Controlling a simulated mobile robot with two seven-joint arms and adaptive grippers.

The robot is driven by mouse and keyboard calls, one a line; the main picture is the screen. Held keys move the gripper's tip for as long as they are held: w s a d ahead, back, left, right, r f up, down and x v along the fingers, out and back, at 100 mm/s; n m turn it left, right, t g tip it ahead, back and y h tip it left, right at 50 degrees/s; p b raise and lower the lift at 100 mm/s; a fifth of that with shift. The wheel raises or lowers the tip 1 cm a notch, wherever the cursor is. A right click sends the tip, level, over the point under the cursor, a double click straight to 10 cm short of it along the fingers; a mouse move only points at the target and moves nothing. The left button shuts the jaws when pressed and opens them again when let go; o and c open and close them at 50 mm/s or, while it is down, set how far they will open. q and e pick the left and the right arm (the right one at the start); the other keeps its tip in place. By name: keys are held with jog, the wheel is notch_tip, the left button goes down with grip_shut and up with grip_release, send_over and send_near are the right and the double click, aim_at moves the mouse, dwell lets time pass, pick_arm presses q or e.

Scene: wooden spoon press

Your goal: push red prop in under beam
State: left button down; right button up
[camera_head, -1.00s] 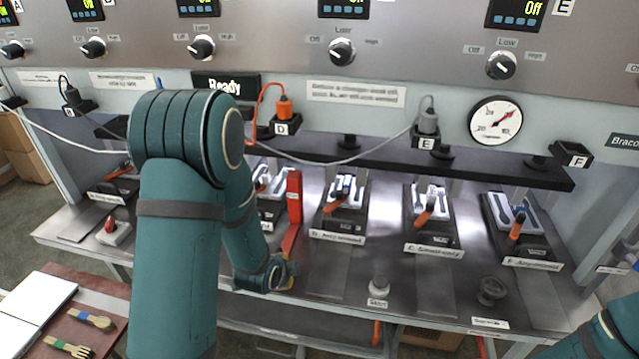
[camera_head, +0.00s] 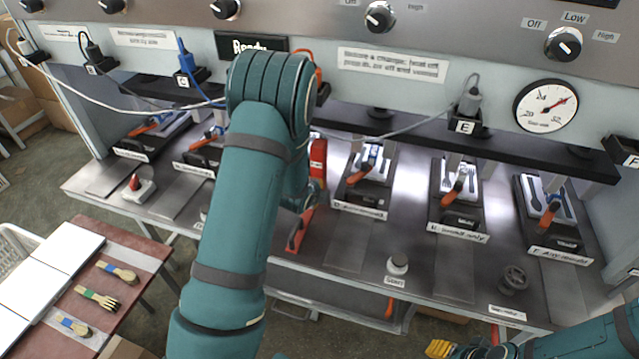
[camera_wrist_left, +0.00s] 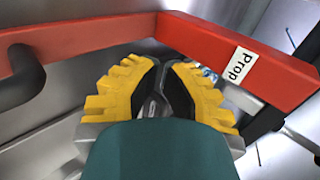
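The red prop (camera_head: 318,160) stands on the metal bench in the head view, its upright at the dark beam's (camera_head: 420,143) front edge and its foot reaching forward. I cannot tell how far its top is under the beam. In the left wrist view the prop (camera_wrist_left: 245,62) shows as two red bars meeting at a corner, one labelled "Prop". My left gripper (camera_wrist_left: 166,66) has its yellow fingertips together just at that corner, with nothing visible held. My arm hides it in the head view. My right gripper (camera_head: 455,350) is low at the bottom edge, partly cut off.
Several moulds with orange-handled clamps (camera_head: 362,164) line the bench beside the prop. A grey knob (camera_head: 397,265) and a dark handwheel (camera_head: 513,281) stand near the front edge. A cable hangs across the beam. A side table (camera_head: 140,250) holds wooden cutlery.

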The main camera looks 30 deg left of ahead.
pick_arm(q)
jog(key=shift+w+a, duration=0.25)
jog(key=shift+w, duration=0.75)
jog(key=shift+w+a, duration=0.25)
jog(key=shift+w, duration=0.75)
pick_arm(e)
jog(key=shift+r, duration=0.25)
pick_arm(q)
jog(key=w+a+b, duration=0.1)
jog(key=w, duration=0.2)
jog(key=w+b, duration=0.2)
jog(key=w, duration=0.2)
jog(key=w+a+b, duration=0.1)
jog(key=w, duration=0.3)
jog(key=shift+w+a+f, duration=0.15)
jog(key=shift+w+a, duration=0.05)
jog(key=shift+a, duration=0.15)
jog(key=shift+w+a, duration=0.1)
jog(key=shift+w, duration=0.25)
jog(key=shift+w+r, duration=0.1)
jog(key=shift+r, duration=0.2)
pick_arm(e)
jog(key=f, duration=0.1)
jog(key=s+f, duration=0.1)
jog(key=f, duration=0.1)
jog(key=a+f, duration=0.1)
jog(key=f, duration=0.1)
jog(key=shift+s+a+f, duration=0.1)
jog(key=shift+s, duration=0.15)
